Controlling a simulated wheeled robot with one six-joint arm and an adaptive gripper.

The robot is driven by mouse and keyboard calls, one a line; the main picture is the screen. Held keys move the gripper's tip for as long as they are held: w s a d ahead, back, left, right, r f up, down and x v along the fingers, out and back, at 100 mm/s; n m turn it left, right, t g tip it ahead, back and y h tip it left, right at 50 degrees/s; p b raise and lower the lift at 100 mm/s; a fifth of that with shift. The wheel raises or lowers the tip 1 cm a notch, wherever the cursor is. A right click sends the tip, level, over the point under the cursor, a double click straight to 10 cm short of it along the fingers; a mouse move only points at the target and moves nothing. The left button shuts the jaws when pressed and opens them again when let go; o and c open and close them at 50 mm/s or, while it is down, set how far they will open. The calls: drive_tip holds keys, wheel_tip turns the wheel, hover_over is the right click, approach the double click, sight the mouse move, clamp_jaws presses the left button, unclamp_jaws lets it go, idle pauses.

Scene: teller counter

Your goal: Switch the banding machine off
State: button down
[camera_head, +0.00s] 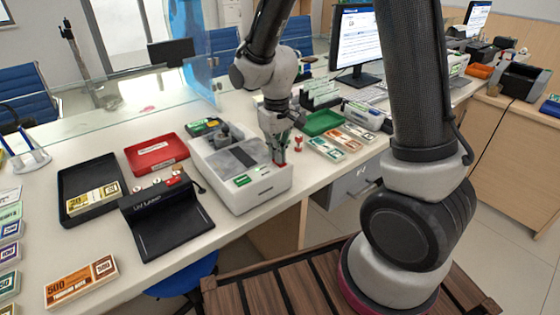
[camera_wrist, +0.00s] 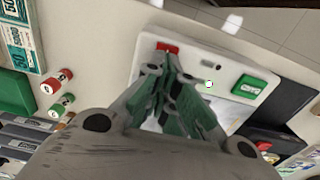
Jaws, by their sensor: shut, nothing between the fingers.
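A small red switch (camera_wrist: 166,47) sits on that top near a corner. My gripper (camera_head: 280,159) is over the machine's right-hand corner, pointing down. In the wrist view the gripper (camera_wrist: 167,62) is shut and empty, its tips right beside the red switch. I cannot tell whether they touch it.
A black UV lamp (camera_head: 170,222), a red tray (camera_head: 158,141) and a black tray (camera_head: 75,182) stand to the left. Banknote bundles (camera_head: 345,140) lie farther right.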

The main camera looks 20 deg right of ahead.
drive_tip(key=shift+r, duration=3.45)
drive_tip(key=s+d+r+m+t, duration=0.1)
drive_tip(key=s+d+r+t, duration=0.1)
drive_tip(key=s+d+r, duration=0.5)
drive_tip(key=s+d+r+m+t, duration=0.2)
drive_tip(key=s+d+r, duration=0.5)
drive_tip(key=s, duration=0.5)
drive_tip(key=shift+d+m, duration=0.3)
drive_tip(key=shift+d, duration=0.15)
